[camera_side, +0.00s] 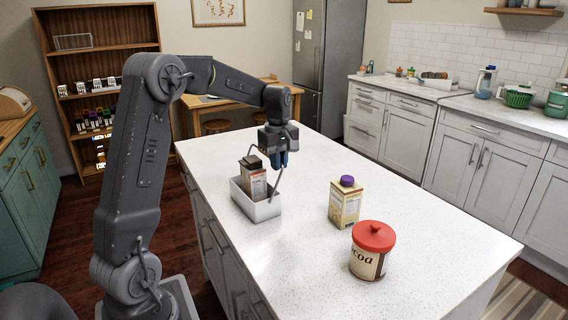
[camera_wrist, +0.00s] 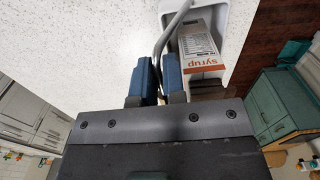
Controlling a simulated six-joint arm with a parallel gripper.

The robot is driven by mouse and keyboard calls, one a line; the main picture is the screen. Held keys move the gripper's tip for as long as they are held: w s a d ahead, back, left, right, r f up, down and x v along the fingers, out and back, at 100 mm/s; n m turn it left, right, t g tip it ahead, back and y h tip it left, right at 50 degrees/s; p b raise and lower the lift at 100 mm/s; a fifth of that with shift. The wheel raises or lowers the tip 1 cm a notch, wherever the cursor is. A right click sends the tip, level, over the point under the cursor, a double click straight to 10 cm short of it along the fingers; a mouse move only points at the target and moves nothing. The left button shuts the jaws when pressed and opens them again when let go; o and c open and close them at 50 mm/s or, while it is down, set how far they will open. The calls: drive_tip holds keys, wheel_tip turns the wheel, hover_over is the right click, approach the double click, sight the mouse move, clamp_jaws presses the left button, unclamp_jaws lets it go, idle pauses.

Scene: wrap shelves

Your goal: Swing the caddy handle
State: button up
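The white caddy (camera_side: 258,211) stands on the counter, and part of it shows in the wrist view (camera_wrist: 234,45). Its thin grey handle (camera_side: 277,184) rises tilted above the rim and reaches up to my gripper (camera_side: 279,160). A syrup carton (camera_side: 254,183) with a dark top stands inside the caddy; its label shows in the wrist view (camera_wrist: 198,50). In the wrist view the handle (camera_wrist: 170,35) runs between the two blue fingers (camera_wrist: 158,80), which are close together around it. The exact contact is partly hidden by the fingers.
A carton with a purple cap (camera_side: 345,203) and a cocoa canister with a red lid (camera_side: 371,252) stand to the right of the caddy on the white island counter (camera_side: 310,270). The counter between them and the caddy is clear.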

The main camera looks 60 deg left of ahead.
drive_tip(key=shift+s+a+r, duration=0.1)
drive_tip(key=shift+s+r, duration=0.1)
drive_tip(key=shift+s, duration=0.4)
drive_tip(key=shift+s+r, duration=0.15)
drive_tip(key=shift+s, duration=0.4)
drive_tip(key=shift+s+r, duration=0.1)
drive_tip(key=shift+s+a+r, duration=0.1)
drive_tip(key=shift+s+a, duration=0.05)
drive_tip(key=shift+s, duration=1)
drive_tip(key=shift+c, duration=0.2)
drive_tip(key=o, duration=0.4)
wheel_tip(320, 180, up, 7)
idle(0.3)
